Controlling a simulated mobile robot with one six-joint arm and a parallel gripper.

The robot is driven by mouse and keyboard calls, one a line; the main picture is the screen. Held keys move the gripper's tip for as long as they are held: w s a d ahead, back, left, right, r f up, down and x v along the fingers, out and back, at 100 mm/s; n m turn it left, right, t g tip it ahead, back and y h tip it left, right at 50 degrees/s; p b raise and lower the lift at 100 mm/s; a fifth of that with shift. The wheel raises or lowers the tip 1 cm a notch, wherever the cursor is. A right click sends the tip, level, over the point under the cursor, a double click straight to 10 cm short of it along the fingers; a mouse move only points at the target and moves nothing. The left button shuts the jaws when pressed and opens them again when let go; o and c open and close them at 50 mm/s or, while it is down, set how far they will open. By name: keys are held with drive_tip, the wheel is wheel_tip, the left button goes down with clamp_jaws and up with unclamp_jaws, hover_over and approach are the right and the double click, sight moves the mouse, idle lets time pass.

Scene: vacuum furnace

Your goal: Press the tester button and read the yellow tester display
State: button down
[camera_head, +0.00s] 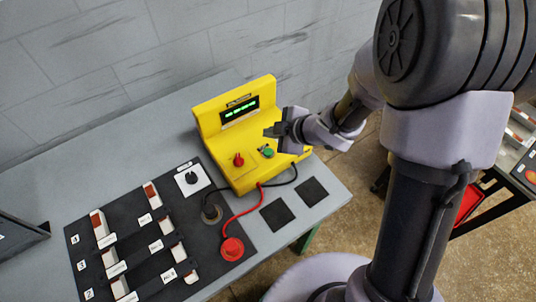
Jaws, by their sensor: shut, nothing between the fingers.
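The yellow tester (248,172) stands on the grey table near its right part. Its dark display (240,109) shows green characters, too small to read. A green button (267,151) and a red knob or plug (239,159) are on its sloped front face. My gripper (268,132) is shut and empty, pointing left, just above the green button in the picture. I cannot tell whether it touches the tester. A red lead (246,211) and a black lead (276,186) come from the tester's front; the red one ends at a red round plug (232,249).
Two black squares (277,214) lie on the grey table (255,242). A grey wall stands behind. My arm fills the right side. Another rack (517,165) is at far right.

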sight(270, 153)
wheel_tip(270, 153, down, 6)
drive_tip(key=b, duration=0.4)
drive_tip(key=shift+r, duration=0.15)
idle(1.6)
drive_tip(key=shift+f+b, duration=0.45)
drive_tip(key=shift+b, duration=0.05)
drive_tip(key=shift+f+b, duration=0.35)
drive_tip(key=shift+r, duration=0.1)
idle(0.5)
drive_tip(key=shift+r+p, duration=0.7)
drive_tip(key=shift+p, duration=0.15)
wheel_tip(270, 153, up, 5)
drive_tip(key=p, duration=0.5)
drive_tip(key=shift+r, duration=0.15)
